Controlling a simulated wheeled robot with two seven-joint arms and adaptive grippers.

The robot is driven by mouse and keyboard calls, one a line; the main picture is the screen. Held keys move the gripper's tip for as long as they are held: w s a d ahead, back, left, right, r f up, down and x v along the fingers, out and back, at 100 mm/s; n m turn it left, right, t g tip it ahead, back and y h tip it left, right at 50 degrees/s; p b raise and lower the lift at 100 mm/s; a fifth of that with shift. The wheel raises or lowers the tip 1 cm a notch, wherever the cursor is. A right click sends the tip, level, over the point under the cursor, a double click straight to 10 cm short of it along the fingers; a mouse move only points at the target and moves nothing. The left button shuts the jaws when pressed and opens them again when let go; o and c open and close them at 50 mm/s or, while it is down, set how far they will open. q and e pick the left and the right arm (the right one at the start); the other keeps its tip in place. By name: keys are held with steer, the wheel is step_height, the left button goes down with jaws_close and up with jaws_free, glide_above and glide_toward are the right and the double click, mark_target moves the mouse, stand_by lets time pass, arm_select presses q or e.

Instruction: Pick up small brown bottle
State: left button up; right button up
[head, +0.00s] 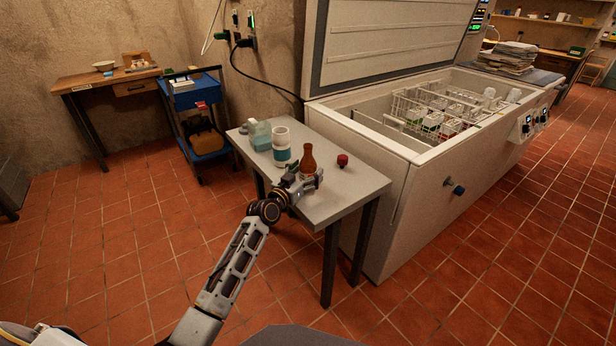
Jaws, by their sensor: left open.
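The small brown bottle (308,160) stands upright on the small grey table (350,190), near its middle. My left gripper (304,180) is open at the lower part of the bottle, on its near side. The fingers are small in the picture, and I cannot tell whether they touch the bottle. The bottle's base is partly hidden by the gripper. My right gripper is not in view.
A white and teal jar (281,148) and a pale green container (260,135) stand left of the bottle. A small red-capped item (342,160) lies to its right. An open chest freezer (400,150) stands right behind the table.

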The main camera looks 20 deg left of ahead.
arm_select(q)
steer(key=shift+w+d, duration=0.15)
steer(key=shift+w, duration=0.25)
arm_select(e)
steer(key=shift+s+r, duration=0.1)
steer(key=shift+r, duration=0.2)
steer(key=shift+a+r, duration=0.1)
arm_select(q)
steer(key=c, duration=0.7)
steer(key=shift+r, duration=0.1)
steer(key=c, duration=0.6)
steer(key=shift+c, duration=0.2)
steer(key=shift+r, duration=0.1)
steer(key=shift+r, duration=0.1)
